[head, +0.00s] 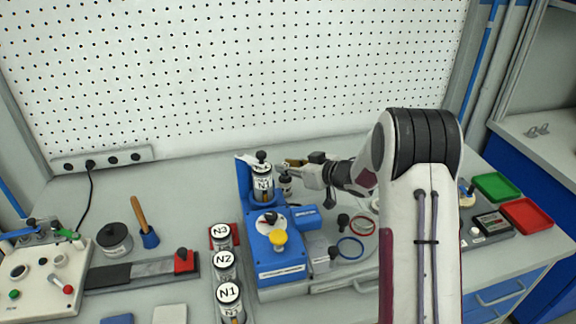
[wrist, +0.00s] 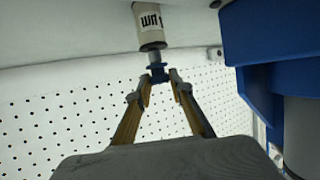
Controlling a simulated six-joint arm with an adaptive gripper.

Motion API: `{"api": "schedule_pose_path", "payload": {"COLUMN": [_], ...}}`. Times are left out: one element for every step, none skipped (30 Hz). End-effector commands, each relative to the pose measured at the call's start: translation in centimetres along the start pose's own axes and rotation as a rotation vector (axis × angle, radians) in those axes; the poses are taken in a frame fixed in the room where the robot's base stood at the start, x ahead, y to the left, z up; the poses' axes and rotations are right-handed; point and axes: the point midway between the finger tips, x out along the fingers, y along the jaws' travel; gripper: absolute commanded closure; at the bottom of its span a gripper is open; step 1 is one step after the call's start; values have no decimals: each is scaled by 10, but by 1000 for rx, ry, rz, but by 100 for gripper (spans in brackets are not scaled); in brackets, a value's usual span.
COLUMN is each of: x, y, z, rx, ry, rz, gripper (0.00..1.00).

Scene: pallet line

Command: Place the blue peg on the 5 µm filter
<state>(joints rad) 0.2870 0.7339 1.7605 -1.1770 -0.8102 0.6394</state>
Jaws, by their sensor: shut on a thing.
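My gripper (head: 291,164) is at the back of the bench, just right of the jar on the blue machine. In the wrist view its brass-coloured fingers (wrist: 160,76) are shut on the blue peg (wrist: 158,68). A cream cylinder (wrist: 150,18) with a dark collar, marked "µm" upside down, is in line with the peg, with a grey neck between them. I take it for the 5 µm filter; its number is not readable. In the head view a small dark and pale thing (head: 286,187) shows below the fingers. I cannot tell whether peg and filter are touching or apart.
The blue machine (head: 280,270) with a yellow knob stands left of my gripper, its jar (head: 263,184) close by. Jars N3 (head: 221,236), N2 (head: 225,263) and N1 (head: 229,295) stand further left. The pegboard (head: 240,75) is behind. Green (head: 492,186) and red (head: 526,215) trays lie right.

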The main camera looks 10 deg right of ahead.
Motion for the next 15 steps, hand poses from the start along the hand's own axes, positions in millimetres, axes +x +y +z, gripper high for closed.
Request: {"api": "schedule_pose_path", "payload": {"x": [0,0,0,0,0,0,0,0,0,0,0,0,0,0,0], "y": [0,0,0,0,0,0,0,0,0,0,0,0,0,0,0], "z": [0,0,0,0,0,0,0,0,0,0,0,0,0,0,-1], "rx": [0,0,0,0,0,0,0,0,0,0,0,0,0,0,-1], "ry": [0,0,0,0,0,0,0,0,0,0,0,0,0,0,0], "rz": [0,0,0,0,0,0,0,0,0,0,0,0,0,0,0], "gripper": [74,66,62,62,62,62,62,62,62,62,62,62,62,62,62]}}
